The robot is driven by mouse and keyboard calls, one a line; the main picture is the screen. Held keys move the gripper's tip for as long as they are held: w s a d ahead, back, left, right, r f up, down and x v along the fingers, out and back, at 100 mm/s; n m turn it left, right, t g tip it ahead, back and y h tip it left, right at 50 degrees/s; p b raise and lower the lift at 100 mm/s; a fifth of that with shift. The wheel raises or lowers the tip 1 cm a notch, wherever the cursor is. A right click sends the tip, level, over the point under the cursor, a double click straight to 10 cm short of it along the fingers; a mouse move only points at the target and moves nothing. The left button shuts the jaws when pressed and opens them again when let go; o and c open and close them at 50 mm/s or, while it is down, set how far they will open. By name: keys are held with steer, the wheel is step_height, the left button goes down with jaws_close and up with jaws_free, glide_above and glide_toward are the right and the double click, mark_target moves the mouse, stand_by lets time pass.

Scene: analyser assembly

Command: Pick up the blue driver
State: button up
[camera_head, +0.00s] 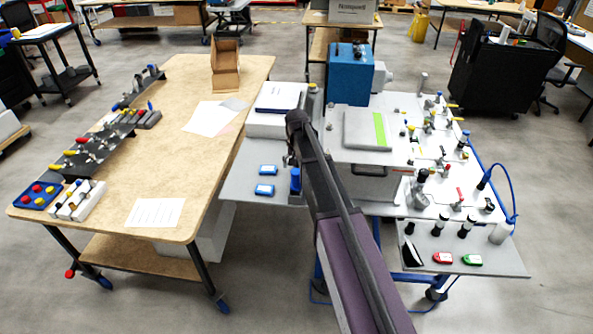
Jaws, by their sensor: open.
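A small upright blue object (295,183), which may be the blue driver, stands at the right part of the grey side shelf, just left of my arm. It is small and partly hidden, so its shape is unclear. My arm reaches up from the bottom of the picture, and its end bends down. My gripper (290,160) is a small dark shape just above the blue object, mostly hidden by the arm. It is open. I cannot tell whether its fingers are around the blue object or above it.
Two blue-and-white devices (265,180) lie on the grey side shelf (237,184) to the left. A white box (272,122) and a large grey case (368,180) stand close to the arm. The wooden table (180,165) at left holds tool racks and papers, with free room between.

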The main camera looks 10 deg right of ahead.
mark_target(296, 178)
steer(key=w+r+p, duration=0.2)
steer(key=r, duration=0.1)
steer(key=r+p, duration=0.1)
steer(key=r, duration=0.1)
steer(key=shift+w, duration=0.4)
steer(key=shift+f, duration=0.25)
step_height(296, 178, down, 8)
steer(key=b, duration=0.8)
steer(key=shift+f, duration=0.2)
steer(key=shift+w+d+f+b, duration=0.1)
steer(key=shift+f+b, duration=1.2)
steer(key=shift+b, duration=0.05)
steer(key=shift+d+f+b, duration=0.1)
steer(key=shift+f+b, duration=1.2)
steer(key=shift+b, duration=0.05)
jaws_close()
